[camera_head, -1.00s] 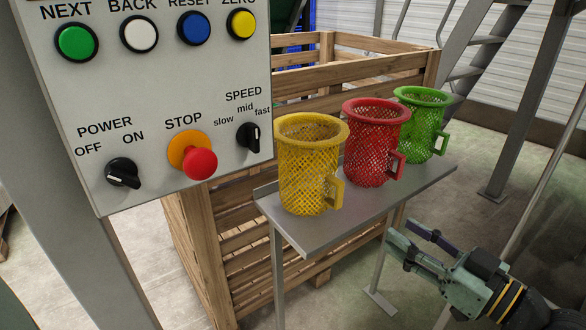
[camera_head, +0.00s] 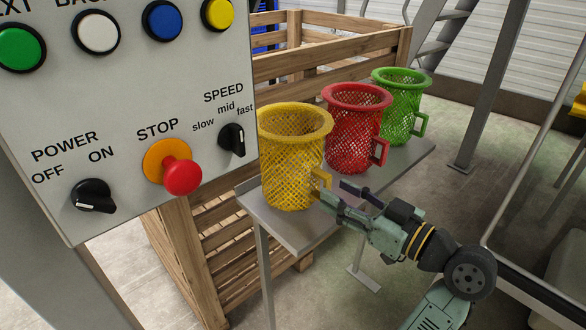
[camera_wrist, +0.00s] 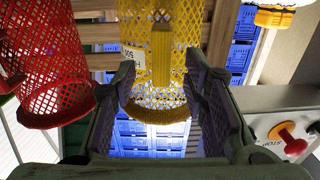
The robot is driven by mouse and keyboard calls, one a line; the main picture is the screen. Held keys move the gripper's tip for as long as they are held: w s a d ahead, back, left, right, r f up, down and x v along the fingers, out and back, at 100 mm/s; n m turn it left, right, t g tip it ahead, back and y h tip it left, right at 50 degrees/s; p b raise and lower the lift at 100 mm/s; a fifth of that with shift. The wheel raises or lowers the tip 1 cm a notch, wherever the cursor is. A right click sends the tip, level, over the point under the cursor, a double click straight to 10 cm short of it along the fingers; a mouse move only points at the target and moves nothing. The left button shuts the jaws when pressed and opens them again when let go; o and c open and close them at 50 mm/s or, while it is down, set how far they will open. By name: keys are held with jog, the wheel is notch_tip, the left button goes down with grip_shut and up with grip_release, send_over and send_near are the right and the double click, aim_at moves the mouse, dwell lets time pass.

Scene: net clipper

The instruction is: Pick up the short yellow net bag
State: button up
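The yellow net bag (camera_head: 291,160) stands upright at the near left end of the grey shelf (camera_head: 290,228). It has a thick round rim and a square handle (camera_head: 320,182) on its right side. My gripper (camera_head: 332,194) is open, with its fingertips close to that handle. In the wrist view the yellow bag (camera_wrist: 165,85) shows between the two open fingers, its handle bar (camera_wrist: 160,55) facing me. I cannot tell whether a finger touches it. The gripper appears empty.
A red net bag (camera_head: 354,125) and a green net bag (camera_head: 399,105) stand behind along the shelf. A control panel (camera_head: 110,130) with buttons and a red stop knob is at the left. A wooden crate (camera_head: 185,255) stands behind the shelf.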

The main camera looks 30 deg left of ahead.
aim_at(292, 172)
jog(key=x, duration=0.4)
jog(key=shift+p, duration=0.4)
jog(key=shift+s, duration=0.1)
jog(key=shift+c, duration=0.5)
grip_shut()
